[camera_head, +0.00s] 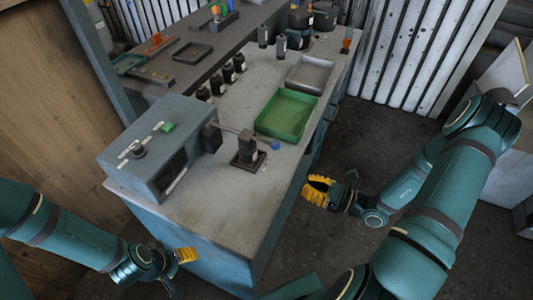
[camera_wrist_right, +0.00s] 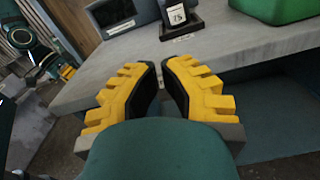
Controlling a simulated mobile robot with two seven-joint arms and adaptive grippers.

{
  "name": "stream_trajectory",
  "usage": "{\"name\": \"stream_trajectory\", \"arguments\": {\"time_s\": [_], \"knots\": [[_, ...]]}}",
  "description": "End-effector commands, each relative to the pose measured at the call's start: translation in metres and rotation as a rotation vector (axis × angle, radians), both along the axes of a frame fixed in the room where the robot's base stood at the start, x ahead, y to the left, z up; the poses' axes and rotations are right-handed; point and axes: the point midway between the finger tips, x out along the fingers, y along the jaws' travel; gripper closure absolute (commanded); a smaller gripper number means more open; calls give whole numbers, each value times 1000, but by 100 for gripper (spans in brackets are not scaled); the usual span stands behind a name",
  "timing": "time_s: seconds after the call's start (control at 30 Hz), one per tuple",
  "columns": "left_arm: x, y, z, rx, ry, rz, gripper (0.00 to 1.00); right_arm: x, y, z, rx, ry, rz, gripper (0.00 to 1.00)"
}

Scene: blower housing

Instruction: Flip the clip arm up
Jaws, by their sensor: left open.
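A dark clip stand (camera_head: 247,152) stands on the workbench in front of the grey blower housing (camera_head: 160,150). A thin arm runs nearly level from the housing's side block to this stand, and a blue knob (camera_head: 275,145) sticks out at its right. My left gripper (camera_head: 186,256) is open and empty beside the bench's front corner.
A green tray (camera_head: 286,115) and a grey tray (camera_head: 310,74) lie behind the clip on the bench (camera_head: 225,205). Several small black bottles (camera_head: 228,72) line the left side. The bench's front surface is clear. A ribbed wall stands at the back right.

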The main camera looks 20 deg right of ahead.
Motion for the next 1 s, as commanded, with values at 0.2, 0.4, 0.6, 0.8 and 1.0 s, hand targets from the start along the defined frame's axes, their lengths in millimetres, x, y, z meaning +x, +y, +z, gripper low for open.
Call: {"name": "stream_trajectory", "arguments": {"time_s": [0.2, 0.4, 0.6, 0.8, 1.0], "knots": [[0, 0, 0, 0, 0, 0, 37, 2, -11, 3, 18, -14, -45, 100], [0, 0, 0, 0, 0, 0, 37, 2, -10, 3, 17, -13, -42, 100], [0, 0, 0, 0, 0, 0, 37, 12, -1, 4, 17, -13, -38, 100], [0, 0, 0, 0, 1, 0, 37, 39, 22, 5, 18, -15, -36, 100], [0, 0, -1, 0, 1, -1, 37, 70, 47, 7, 16, -14, -37, 100]]}}
